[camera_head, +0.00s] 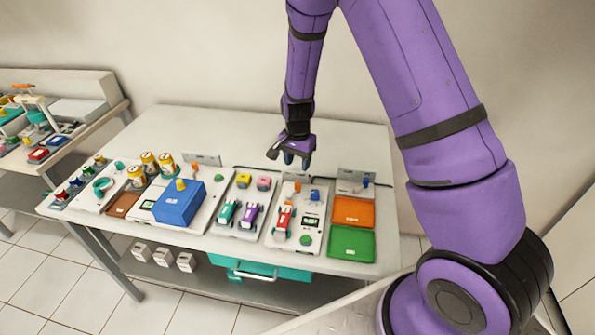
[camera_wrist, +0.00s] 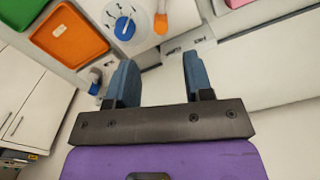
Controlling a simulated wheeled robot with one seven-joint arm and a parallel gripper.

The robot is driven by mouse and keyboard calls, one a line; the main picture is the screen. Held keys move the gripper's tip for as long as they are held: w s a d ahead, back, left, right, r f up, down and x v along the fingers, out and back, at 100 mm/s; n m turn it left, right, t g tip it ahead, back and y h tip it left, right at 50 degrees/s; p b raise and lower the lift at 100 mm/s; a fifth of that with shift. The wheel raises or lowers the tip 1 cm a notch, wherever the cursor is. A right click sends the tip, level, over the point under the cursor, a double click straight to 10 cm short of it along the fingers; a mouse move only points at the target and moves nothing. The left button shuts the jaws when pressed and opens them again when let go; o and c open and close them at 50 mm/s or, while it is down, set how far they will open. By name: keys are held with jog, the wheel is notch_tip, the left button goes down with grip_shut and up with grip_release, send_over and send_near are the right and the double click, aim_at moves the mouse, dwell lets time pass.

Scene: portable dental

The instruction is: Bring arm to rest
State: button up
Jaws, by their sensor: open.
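My purple arm reaches down from the top of the head view. My gripper (camera_head: 291,157) hangs above the back part of the white table (camera_head: 225,125). In the wrist view my gripper (camera_wrist: 157,75) shows two blue fingers set well apart, with nothing between them. It is open and empty. It touches nothing that I can see.
On the table are a blue box (camera_head: 180,203), a teal toy car (camera_head: 228,212), a red toy car (camera_head: 283,220), an orange tray (camera_head: 353,211) and a green tray (camera_head: 351,243). The table's back strip is mostly clear. Another bench stands at left.

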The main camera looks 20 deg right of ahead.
jog(key=shift+r, duration=0.4)
jog(key=s+r+n+t+y, duration=0.15)
jog(key=s+r, duration=0.35)
jog(key=r, duration=0.7)
jog(key=s+r+n+t, duration=0.1)
jog(key=s+r+n, duration=0.3)
jog(key=r, duration=0.8)
jog(key=s+d+r+n+t, duration=0.1)
jog(key=s+r, duration=0.4)
jog(key=s, duration=0.6)
jog(key=s+d+r+n+t+h, duration=0.1)
jog(key=s+r+n, duration=0.3)
jog(key=s, duration=0.7)
jog(key=shift+s+d+r+t, duration=0.35)
jog(key=shift+d+r, duration=0.2)
jog(key=shift+r, duration=0.6)
jog(key=shift+w+h, duration=0.1)
jog(key=shift+h, duration=0.15)
